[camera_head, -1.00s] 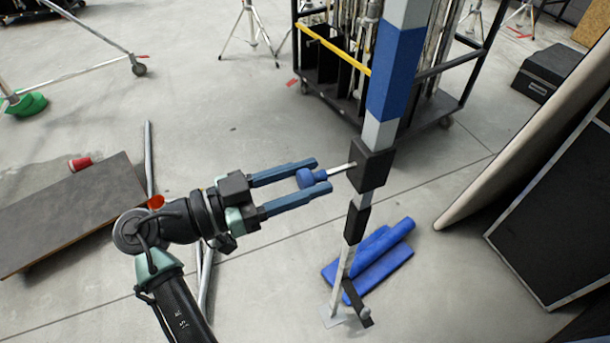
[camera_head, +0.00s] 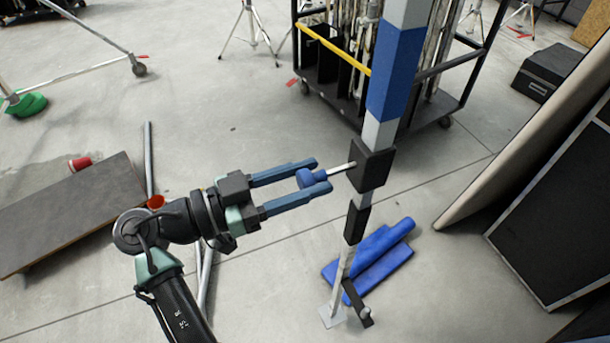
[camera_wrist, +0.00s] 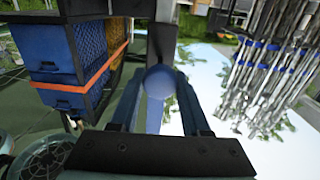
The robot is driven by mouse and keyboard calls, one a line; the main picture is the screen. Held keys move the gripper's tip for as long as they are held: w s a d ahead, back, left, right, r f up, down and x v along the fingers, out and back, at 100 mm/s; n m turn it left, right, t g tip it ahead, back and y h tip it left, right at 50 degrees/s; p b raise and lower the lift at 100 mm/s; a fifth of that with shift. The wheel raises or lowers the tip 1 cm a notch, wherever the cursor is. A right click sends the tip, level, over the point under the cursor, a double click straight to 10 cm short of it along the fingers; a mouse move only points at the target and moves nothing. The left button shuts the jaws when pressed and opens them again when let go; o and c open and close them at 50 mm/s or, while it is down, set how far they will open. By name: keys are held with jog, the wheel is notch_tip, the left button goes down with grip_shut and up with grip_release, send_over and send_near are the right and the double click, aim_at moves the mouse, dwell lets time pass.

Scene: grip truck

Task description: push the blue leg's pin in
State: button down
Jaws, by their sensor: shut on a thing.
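The leg is a slanted grey post with a blue band (camera_head: 398,70) and a black block (camera_head: 371,168) partway down. The pin (camera_head: 342,169) is a pale rod with a blue knob (camera_head: 307,178). Its far end meets the left side of the block, and a length of rod shows outside. My gripper (camera_head: 318,176) is left of the block, shut on the knob between its two long blue fingers. In the wrist view, the round knob (camera_wrist: 159,82) sits between the fingers. The rod's tip is hidden at the block.
Blue pads (camera_head: 375,262) lie on the floor beside the leg's foot. A black wheeled cart (camera_head: 330,100) stands behind the leg. Large panels (camera_head: 555,200) lean at the right. A grey board (camera_head: 70,215) and a metal pole (camera_head: 149,150) lie to the left.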

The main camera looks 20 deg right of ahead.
aim_at(325, 173)
jog(key=shift+d, duration=0.1)
dwell(0.3)
jog(key=d+b, duration=0.1)
jog(key=d, duration=0.3)
jog(key=shift+w+d, duration=0.1)
jog(key=shift+d, duration=0.2)
jog(key=shift+c, duration=2)
grip_release()
jog(key=shift+d, duration=0.15)
jog(key=shift+a, duration=0.2)
jog(key=a+b, duration=0.2)
jog(key=a, duration=1)
jog(key=shift+s+a, duration=0.25)
jog(key=shift+a, duration=0.1)
